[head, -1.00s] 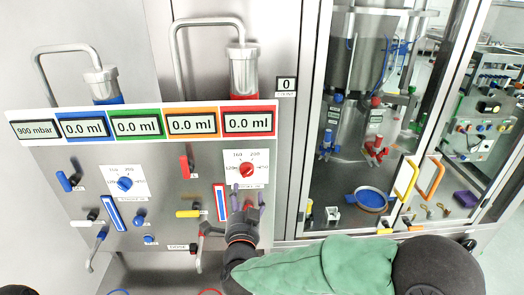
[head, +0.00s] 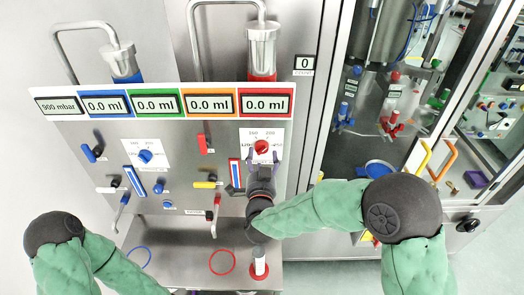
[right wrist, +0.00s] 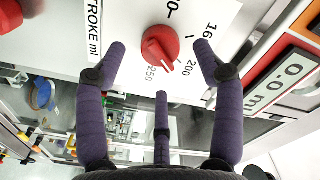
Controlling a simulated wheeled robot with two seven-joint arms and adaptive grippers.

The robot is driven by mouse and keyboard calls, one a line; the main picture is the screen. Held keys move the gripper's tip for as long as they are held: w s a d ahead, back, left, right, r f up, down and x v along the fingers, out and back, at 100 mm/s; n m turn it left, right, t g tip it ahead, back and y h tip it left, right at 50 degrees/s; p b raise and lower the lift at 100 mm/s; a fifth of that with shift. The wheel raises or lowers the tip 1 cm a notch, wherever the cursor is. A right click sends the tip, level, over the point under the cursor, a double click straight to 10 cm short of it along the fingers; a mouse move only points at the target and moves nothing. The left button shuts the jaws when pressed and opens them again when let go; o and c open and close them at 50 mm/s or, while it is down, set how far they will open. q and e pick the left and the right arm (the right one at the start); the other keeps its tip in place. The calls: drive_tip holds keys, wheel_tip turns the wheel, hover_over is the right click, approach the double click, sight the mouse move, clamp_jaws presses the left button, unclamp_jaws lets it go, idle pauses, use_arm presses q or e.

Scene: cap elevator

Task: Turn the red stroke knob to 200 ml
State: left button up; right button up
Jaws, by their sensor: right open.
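The red stroke knob (head: 262,147) sits on a white scale plate on the right of the steel panel. It also shows in the right wrist view (right wrist: 158,44), where its white mark points between the printed 200 and 250. My right gripper (head: 263,160) is just in front of and below the knob. In the right wrist view its purple fingers (right wrist: 160,55) are spread apart, one on each side of the knob with gaps, and a third finger is below it. The gripper holds nothing. My left arm shows at the lower left; its gripper is out of view.
A blue knob (head: 145,157) sits on a similar plate to the left. Coloured displays (head: 210,104) run above the knobs. A glass cabinet with yellow handles (head: 418,157) stands at right.

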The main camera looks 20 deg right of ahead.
sight(262, 152)
drive_tip(key=shift+x, duration=1.7)
drive_tip(key=shift+s, duration=0.1)
drive_tip(key=c, duration=1.1)
drive_tip(key=shift+n+b, duration=0.35)
drive_tip(key=shift+n, duration=0.15)
drive_tip(key=shift+c, duration=0.2)
drive_tip(key=shift+n, duration=0.6)
drive_tip(key=o, duration=1.1)
drive_tip(key=shift+o, duration=0.2)
drive_tip(key=shift+s, duration=0.1)
